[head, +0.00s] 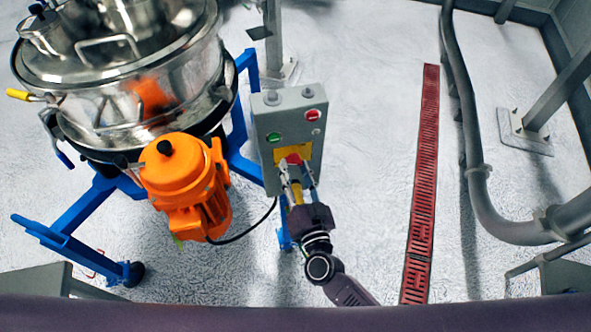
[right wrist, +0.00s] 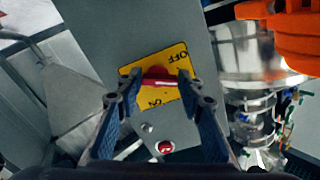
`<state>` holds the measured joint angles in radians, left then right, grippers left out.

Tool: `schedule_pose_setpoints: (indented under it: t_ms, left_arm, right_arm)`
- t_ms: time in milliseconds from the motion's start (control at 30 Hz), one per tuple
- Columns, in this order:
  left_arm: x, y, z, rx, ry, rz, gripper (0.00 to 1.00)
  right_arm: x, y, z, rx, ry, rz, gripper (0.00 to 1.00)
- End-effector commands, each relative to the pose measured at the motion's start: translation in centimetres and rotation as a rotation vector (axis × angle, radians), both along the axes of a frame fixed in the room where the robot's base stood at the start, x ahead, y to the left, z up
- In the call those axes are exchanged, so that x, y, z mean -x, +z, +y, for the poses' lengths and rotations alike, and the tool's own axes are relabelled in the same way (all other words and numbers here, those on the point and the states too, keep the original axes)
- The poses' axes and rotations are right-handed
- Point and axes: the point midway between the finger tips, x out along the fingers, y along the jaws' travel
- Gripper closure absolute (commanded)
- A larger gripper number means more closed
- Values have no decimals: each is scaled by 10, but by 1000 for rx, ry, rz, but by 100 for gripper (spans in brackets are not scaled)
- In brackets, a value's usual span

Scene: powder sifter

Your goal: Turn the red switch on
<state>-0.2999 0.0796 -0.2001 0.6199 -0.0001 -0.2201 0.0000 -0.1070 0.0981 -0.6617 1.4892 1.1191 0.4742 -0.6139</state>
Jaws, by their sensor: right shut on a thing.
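The red switch (head: 293,159) is a rotary knob on a yellow plate (head: 306,152) on the front of a grey control box (head: 262,125). In the right wrist view the red switch (right wrist: 157,77) sits mid-plate, with OFF lettered at the plate's upper right and ON, partly hidden, at its lower edge. My right gripper (head: 298,178) reaches up to the box from below. In the right wrist view its fingers (right wrist: 160,90) stand on either side of the knob and are shut on it. My left gripper is not in view.
The box also carries a green button (head: 270,138) and a red button (head: 313,115). A steel sifter (head: 110,75) with an orange motor (head: 185,180) on a blue frame stands to the left. A red floor grate (head: 424,170) and grey pipes (head: 470,150) lie to the right.

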Motion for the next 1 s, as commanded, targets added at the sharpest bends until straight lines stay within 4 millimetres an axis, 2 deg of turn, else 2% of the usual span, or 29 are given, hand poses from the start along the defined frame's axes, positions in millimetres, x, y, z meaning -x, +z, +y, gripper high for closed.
schedule_pose_setpoints:
  t_ms: [1000]
  left_arm:
    - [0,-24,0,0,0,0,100]
  right_arm:
    - [0,4,-1,-904,-2,223,89]
